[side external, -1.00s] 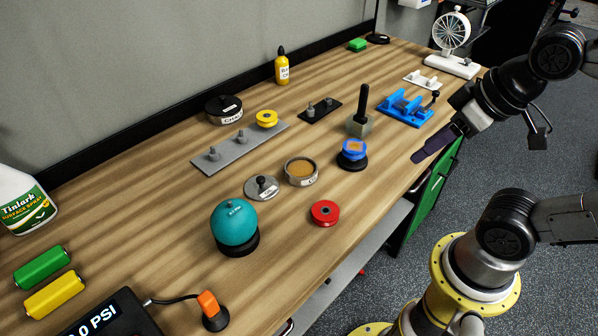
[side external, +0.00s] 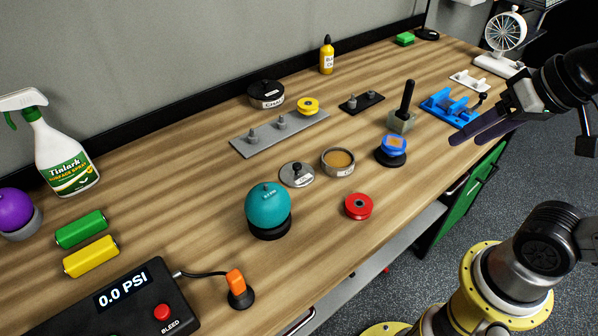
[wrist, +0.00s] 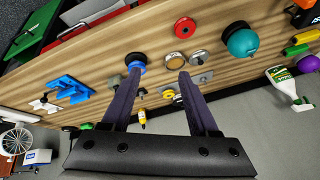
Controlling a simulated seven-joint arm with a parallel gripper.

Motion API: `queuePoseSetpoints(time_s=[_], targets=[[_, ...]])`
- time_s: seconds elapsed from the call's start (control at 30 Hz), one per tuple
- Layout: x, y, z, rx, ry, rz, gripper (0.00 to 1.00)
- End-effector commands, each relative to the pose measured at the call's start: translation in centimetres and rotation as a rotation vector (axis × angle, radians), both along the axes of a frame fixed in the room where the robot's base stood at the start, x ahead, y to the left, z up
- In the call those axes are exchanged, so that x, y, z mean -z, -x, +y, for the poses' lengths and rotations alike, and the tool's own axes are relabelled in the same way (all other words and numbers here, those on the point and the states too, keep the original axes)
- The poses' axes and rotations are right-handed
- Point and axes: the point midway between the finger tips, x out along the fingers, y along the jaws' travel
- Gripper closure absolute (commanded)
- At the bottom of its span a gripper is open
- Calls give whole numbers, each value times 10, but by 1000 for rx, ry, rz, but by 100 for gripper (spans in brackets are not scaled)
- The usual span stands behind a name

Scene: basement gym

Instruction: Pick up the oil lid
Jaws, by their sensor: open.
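The likely oil lid is a flat grey disc with a small black knob and a label too small to read for certain (side external: 306,179). It lies on the bench beside an open round tin (side external: 338,169) with brown contents. In the wrist view the lid (wrist: 197,59) is beyond the right fingertip, beside the tin (wrist: 176,62). My gripper (side external: 456,152) is open and empty, above the bench's front right edge, well to the right of the lid. In the wrist view its two dark purple fingers (wrist: 160,76) stand apart.
A teal ball on a black base (side external: 268,206) stands close in front of the lid. A red disc (side external: 358,207) and a blue-topped round piece (side external: 393,146) lie toward my gripper. A grey plate with pegs (side external: 262,138) is behind. Bare wood lies between the red disc and the ball.

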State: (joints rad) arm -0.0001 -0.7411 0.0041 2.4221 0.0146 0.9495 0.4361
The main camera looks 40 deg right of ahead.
Motion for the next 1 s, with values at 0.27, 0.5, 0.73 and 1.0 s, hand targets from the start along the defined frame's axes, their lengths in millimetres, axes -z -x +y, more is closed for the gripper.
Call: queuePoseSetpoints(time_s=[0.27, 0.5, 0.73, 1.0], targets=[[-56, -75, 14, 545, -332, 77, 40], [-63, -168, 39, 966, -521, 218, 40], [-25, -251, 70, 1227, -561, 350, 40], [47, -300, 98, 1268, -478, 461, 40]])
